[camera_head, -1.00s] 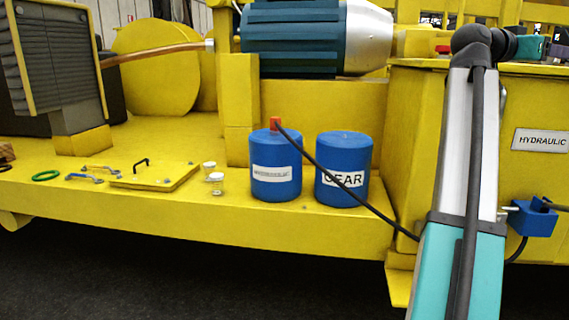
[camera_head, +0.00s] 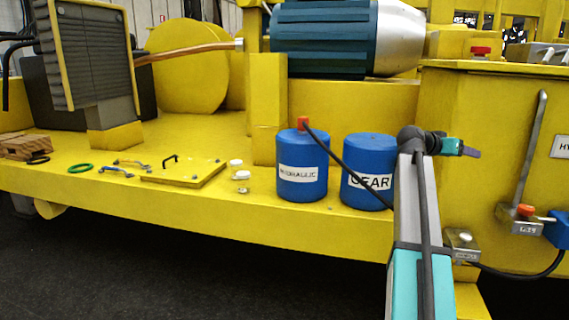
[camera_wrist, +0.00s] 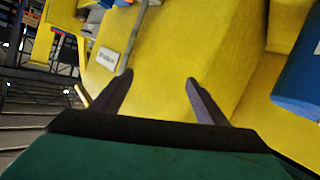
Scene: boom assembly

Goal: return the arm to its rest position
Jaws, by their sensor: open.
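My gripper (camera_head: 468,151) is at the end of my arm, just right of the blue GEAR canister (camera_head: 368,172) in the head view. In the wrist view my gripper (camera_wrist: 160,92) shows two dark fingers spread apart with nothing between them. The yellow side of the machine (camera_wrist: 185,55) lies beyond the fingers. My arm stands upright at the front of the yellow deck and hides part of the GEAR canister's right side.
The blue HYDRAULIC canister (camera_head: 302,178) with a red cap and black hose stands left of the GEAR canister. A yellow plate (camera_head: 185,172), a green ring (camera_head: 80,169) and wrenches (camera_head: 122,170) lie on the deck. A lever (camera_head: 533,145) is on the machine's right face.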

